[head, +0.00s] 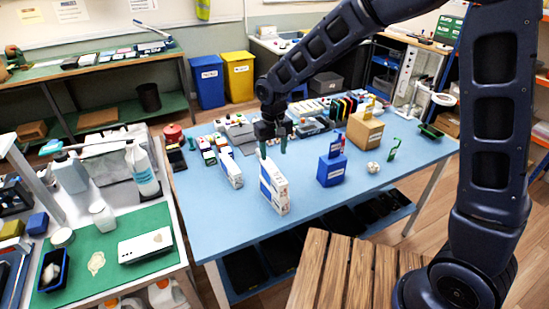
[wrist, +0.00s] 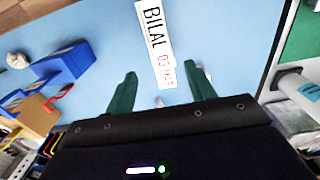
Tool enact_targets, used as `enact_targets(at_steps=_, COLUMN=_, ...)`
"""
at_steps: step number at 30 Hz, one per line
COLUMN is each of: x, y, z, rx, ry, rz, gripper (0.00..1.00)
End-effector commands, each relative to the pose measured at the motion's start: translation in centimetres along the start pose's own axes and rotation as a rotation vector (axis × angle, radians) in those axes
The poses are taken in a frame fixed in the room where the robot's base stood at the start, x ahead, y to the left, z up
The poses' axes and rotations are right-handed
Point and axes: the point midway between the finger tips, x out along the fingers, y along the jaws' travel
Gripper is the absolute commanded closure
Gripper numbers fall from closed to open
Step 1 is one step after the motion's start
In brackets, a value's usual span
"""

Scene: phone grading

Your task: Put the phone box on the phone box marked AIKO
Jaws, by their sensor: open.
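A white and blue phone box (head: 273,187) stands upright near the front edge of the blue table. A smaller-looking white and blue box (head: 230,170) stands behind it to the left; its lettering is too small to read. My gripper (head: 273,148) is open, pointing down just above the nearer box. In the wrist view a white label face reading BILAL (wrist: 155,40) shows between and beyond the two green fingers (wrist: 160,72). The fingers appear apart from it. No AIKO marking is readable in either view.
A blue caddy (head: 332,170) and a tan holder (head: 364,130) stand to the right. Small boxes (head: 212,147) and devices crowd the table's back left.

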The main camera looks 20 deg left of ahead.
Motion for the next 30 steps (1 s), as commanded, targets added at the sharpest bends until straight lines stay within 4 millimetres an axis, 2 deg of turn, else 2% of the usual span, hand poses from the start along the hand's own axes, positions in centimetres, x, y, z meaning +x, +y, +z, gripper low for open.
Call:
enact_targets(at_steps=9, x=-0.5, y=0.1, z=0.0, rx=0.001, ry=0.001, rz=0.0, gripper=0.46)
enact_targets(at_steps=13, x=-1.5, y=1.8, z=0.2, rx=0.021, ry=0.012, rz=0.0, gripper=0.46)
enact_targets(at_steps=17, x=-4.1, y=6.4, z=1.2, rx=0.077, ry=0.042, rz=0.001, gripper=0.46)
enact_targets(at_steps=20, x=-6.6, y=10.9, z=2.7, rx=0.132, ry=0.071, rz=0.005, gripper=0.46)
enact_targets(at_steps=24, x=-9.6, y=16.7, z=5.6, rx=0.21, ry=0.11, rz=0.013, gripper=0.46)
enact_targets(at_steps=30, x=-13.1, y=23.7, z=11.0, rx=0.321, ry=0.166, rz=0.028, gripper=0.46)
